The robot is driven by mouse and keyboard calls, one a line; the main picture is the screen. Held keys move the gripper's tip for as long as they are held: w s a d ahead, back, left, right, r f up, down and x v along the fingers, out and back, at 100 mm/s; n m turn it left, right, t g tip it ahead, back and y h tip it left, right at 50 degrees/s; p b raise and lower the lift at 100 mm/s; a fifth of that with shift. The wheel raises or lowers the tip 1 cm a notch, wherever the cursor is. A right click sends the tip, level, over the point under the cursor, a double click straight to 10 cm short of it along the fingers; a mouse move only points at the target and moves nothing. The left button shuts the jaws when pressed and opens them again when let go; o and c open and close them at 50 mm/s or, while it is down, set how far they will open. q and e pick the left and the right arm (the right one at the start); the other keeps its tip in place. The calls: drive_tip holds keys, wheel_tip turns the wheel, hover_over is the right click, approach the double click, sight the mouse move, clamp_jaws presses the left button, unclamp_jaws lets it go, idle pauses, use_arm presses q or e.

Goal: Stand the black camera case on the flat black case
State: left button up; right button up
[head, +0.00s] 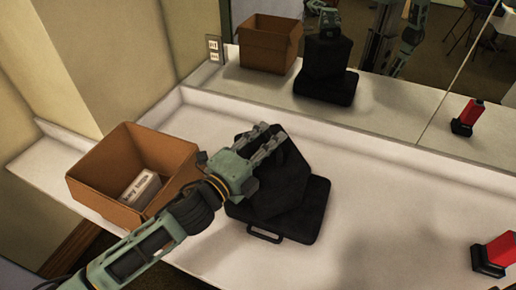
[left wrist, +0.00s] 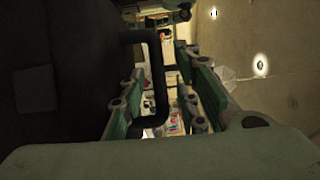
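The black camera case (head: 288,172) stands on the flat black case (head: 308,222), which lies on the white counter with its handle toward me. The two are hard to tell apart, black on black; the mirror shows the camera case upright on the flat one. My left gripper (head: 272,143) is at the top of the camera case. In the left wrist view the case fills the left side, and its black handle (left wrist: 161,85) lies between the spread fingers (left wrist: 165,95). A gap shows between handle and right finger. My right gripper is not in view.
A cardboard box (head: 183,160) with a pale package (head: 140,188) inside stands left of the cases, close to my left arm. A red and black object (head: 494,254) sits at the right edge. A mirror (head: 400,100) backs the counter. The counter right of the cases is clear.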

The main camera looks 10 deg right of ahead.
use_arm(q)
drive_tip(key=b+v, duration=0.3)
drive_tip(key=v, duration=0.9)
